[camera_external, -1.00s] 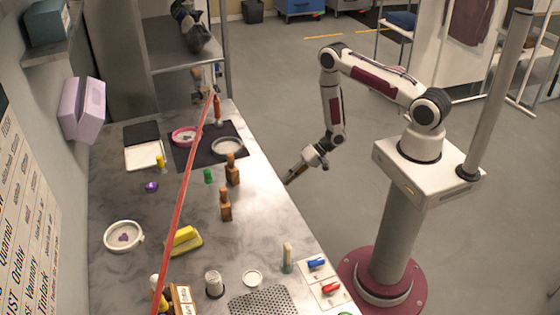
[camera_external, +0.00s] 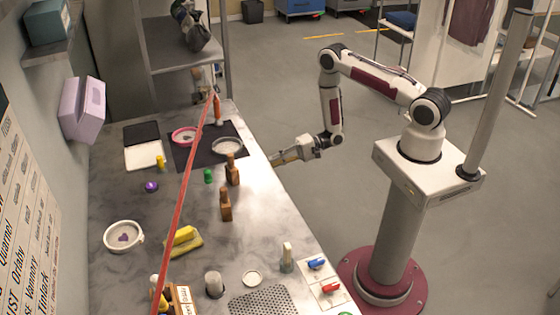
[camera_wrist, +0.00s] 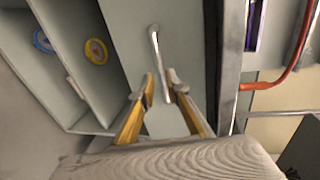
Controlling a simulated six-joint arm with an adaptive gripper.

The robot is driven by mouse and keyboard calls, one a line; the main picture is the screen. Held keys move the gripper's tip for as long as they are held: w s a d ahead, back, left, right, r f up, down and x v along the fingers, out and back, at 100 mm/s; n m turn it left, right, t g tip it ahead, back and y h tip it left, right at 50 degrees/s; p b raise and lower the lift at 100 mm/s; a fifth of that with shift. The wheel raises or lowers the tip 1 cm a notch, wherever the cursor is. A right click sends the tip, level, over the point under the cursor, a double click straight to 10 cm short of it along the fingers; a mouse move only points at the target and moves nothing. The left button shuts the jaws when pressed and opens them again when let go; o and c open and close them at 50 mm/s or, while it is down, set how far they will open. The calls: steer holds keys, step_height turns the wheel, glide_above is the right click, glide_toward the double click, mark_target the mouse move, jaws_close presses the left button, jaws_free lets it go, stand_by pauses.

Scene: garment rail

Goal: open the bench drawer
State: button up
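A silver bar handle (camera_wrist: 156,50) stands out from a pale grey-green drawer front (camera_wrist: 130,30) in the wrist view. My gripper (camera_wrist: 161,88) has its two yellowish fingers apart, with the lower end of the handle between the fingertips. The gaps are narrow, and I cannot tell whether either finger touches the handle. In the external view my gripper (camera_external: 272,161) is at the right edge of the marble-topped bench (camera_external: 290,220). The bench's drawer side is hidden there. The drawer looks shut.
Wooden bottles (camera_external: 225,204), a green cap (camera_external: 208,176) and a white-rimmed dish (camera_external: 228,146) stand on the bench near my gripper. A red bar (camera_external: 185,185) crosses over the bench.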

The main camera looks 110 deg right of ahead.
steer(key=shift+w, duration=0.15)
steer(key=shift+x, duration=3.75)
jaws_close()
